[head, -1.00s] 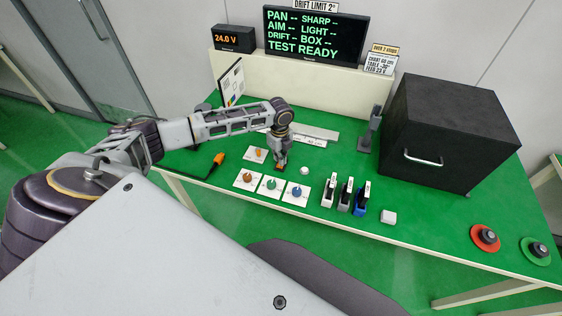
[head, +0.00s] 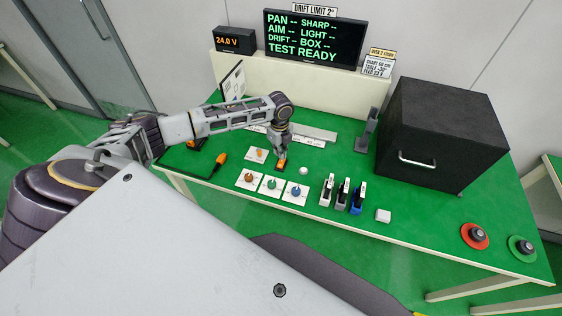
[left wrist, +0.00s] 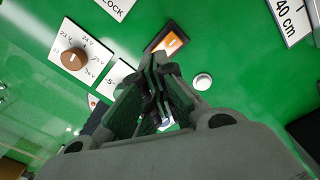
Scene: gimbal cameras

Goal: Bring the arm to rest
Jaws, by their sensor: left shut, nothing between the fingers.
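My left gripper (head: 281,153) hangs from the arm reaching in from the left, pointing down over the green bench. It is shut and empty, just above and behind a small orange switch (head: 281,165). In the left wrist view the shut fingers (left wrist: 160,62) show in the middle, with the orange switch (left wrist: 171,42) just beyond their tips. A small gap seems to lie between them, but I cannot be sure that they are apart. My right gripper is in neither view.
Three dial cards (head: 271,186) lie in front of the gripper, with a white round button (head: 304,171) beside it. The screen (head: 314,38) stands at the back.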

